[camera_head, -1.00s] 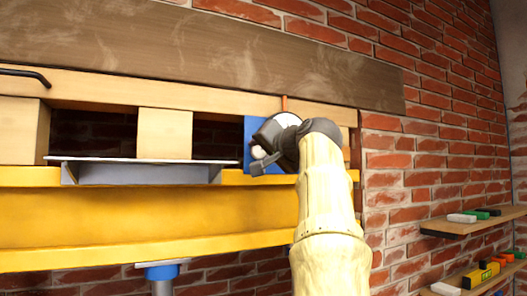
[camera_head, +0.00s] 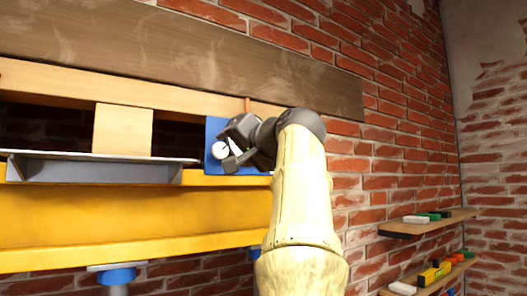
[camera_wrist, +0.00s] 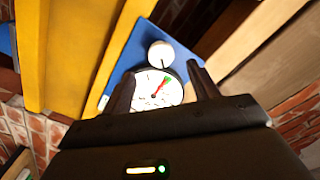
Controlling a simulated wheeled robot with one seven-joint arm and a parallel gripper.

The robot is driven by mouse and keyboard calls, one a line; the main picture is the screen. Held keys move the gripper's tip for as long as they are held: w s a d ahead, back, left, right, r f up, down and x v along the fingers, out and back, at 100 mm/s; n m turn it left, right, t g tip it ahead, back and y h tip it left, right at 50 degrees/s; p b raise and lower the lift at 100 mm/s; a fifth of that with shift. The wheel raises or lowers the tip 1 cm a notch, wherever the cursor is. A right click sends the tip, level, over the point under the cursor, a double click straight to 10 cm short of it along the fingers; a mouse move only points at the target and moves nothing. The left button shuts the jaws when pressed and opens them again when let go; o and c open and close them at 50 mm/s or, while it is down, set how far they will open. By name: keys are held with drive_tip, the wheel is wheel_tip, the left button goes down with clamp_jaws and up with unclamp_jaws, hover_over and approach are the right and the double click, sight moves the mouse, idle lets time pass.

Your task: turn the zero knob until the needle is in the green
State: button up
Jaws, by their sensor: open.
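A blue panel (camera_head: 212,160) is mounted at the right end of the wooden frame. In the wrist view the blue panel (camera_wrist: 138,48) carries a white round gauge (camera_wrist: 150,98) with a green mark at its upper right. A thin needle is by the green, but whether it lies inside is too small to tell. A pale round knob (camera_wrist: 160,53) sits beyond the gauge. My gripper (camera_wrist: 160,70) is open, its fingers on either side of the gauge and pointing toward the knob, not closed on it. In the head view my gripper (camera_head: 230,148) is in front of the panel and partly hides it.
A yellow beam (camera_head: 120,225) runs below, with a grey shelf bracket (camera_head: 95,170) on it at left. A dark plank (camera_head: 180,50) runs above. Shelves (camera_head: 428,224) with small coloured blocks are on the brick wall at right. Blue-topped supports (camera_head: 117,275) stand below the beam.

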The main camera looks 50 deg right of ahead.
drive_tip(key=b+v, duration=0.2)
drive_tip(key=v, duration=0.9)
drive_tip(key=shift+s, duration=0.4)
